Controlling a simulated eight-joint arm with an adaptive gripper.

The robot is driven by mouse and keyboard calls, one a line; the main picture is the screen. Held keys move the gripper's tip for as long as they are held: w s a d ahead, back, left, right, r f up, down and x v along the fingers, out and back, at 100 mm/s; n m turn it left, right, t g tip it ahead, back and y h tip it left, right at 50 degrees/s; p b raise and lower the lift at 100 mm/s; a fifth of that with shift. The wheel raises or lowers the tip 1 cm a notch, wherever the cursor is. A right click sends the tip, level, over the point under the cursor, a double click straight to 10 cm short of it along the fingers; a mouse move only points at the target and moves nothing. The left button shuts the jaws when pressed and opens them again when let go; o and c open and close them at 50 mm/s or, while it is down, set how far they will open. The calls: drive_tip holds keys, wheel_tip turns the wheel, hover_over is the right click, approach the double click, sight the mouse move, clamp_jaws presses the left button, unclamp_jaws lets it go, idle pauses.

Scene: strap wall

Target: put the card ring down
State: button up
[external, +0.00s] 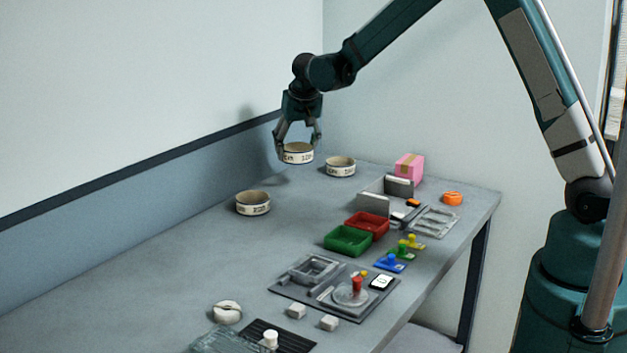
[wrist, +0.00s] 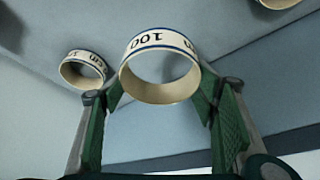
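A cream card ring (external: 298,153) with dark printing and a blue rim line is between the fingertips of my gripper (external: 299,140), at the back of the table near the wall. In the wrist view the card ring (wrist: 160,90) sits between the two green-padded fingers of my gripper (wrist: 160,85), which touch its sides. It appears to be held above the table top. Its opening is empty. Two similar rings stand on the table: one (external: 340,167) just right of my gripper and one (external: 253,203) nearer and to the left.
Trays, a red bin (external: 367,226), a green bin (external: 348,240), a pink box (external: 409,167) and an orange ring-like piece (external: 453,199) line the table's right side. A wall runs close behind my gripper. The table (external: 190,250) is clear at left centre.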

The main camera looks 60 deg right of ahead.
drive_tip(key=shift+a, duration=0.1)
idle(0.3)
drive_tip(key=w+a+n+y, duration=0.1)
drive_tip(key=w+a+n, duration=0.15)
drive_tip(key=a, duration=3.55)
drive_tip(key=s+a+n, duration=0.1)
drive_tip(key=s+a, duration=0.3)
drive_tip(key=a, duration=0.8)
drive_tip(key=s+a+n, duration=0.1)
drive_tip(key=s+a, duration=0.4)
drive_tip(key=a, duration=0.7)
drive_tip(key=s+a+n+t+y, duration=0.1)
drive_tip(key=s+a, duration=0.4)
drive_tip(key=a, duration=0.7)
drive_tip(key=shift+a+n, duration=0.15)
drive_tip(key=shift+n, duration=0.2)
drive_tip(key=shift+s, duration=0.1)
drive_tip(key=shift+f, duration=3)
